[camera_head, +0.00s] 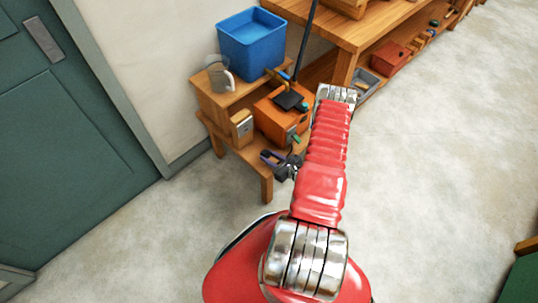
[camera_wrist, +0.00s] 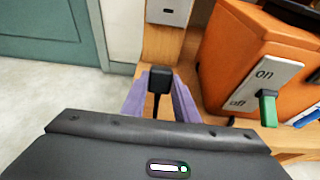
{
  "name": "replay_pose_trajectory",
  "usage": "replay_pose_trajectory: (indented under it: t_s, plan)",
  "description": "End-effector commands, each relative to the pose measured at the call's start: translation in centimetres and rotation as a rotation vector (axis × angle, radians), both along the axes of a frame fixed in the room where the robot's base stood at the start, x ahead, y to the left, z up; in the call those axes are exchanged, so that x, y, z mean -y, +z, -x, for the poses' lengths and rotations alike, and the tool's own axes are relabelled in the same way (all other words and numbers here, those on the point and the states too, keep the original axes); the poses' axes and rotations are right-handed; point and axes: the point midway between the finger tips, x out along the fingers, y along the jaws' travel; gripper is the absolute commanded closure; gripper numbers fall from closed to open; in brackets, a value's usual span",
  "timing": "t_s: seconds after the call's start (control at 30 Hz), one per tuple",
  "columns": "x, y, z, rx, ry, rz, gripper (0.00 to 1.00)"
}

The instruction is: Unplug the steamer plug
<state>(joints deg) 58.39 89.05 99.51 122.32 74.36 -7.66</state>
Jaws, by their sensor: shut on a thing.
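A black plug (camera_wrist: 160,79) with a dark cord is pinched between the purple fingers of my gripper (camera_wrist: 158,98). In the head view my gripper (camera_head: 274,159) is in front of the low wooden stand. A grey socket plate (camera_wrist: 168,11) sits on a wooden panel beyond the plug, and a gap shows between them. The socket block also shows in the head view (camera_head: 242,127). An orange box (camera_wrist: 232,45) is on the right, with an on/off plate whose green lever (camera_wrist: 267,108) points down beside "off". The cord's far end is hidden.
A blue bin (camera_head: 251,42) and a small clear-and-white item (camera_head: 219,76) stand on the stand's upper shelf (camera_head: 205,97). A wooden bench (camera_head: 350,30) is behind. The green door (camera_head: 70,130) is at left. Open floor lies to the right.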

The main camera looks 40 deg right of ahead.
Motion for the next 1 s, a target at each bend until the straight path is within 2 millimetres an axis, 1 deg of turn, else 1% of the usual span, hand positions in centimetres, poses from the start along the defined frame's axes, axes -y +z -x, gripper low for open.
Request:
replay_pose_trajectory:
  t_s: [0.5,0.7,0.97,1.0]
  plan:
    - [0.0,-3.6,0.0,0.000,-0.001,-0.001,1.00]
    - [0.0,-4.2,0.1,0.000,-0.001,-0.001,1.00]
    - [0.0,-4.2,0.1,0.000,-0.001,0.000,1.00]
    - [0.0,-4.2,0.1,0.000,-0.001,0.000,0.72]
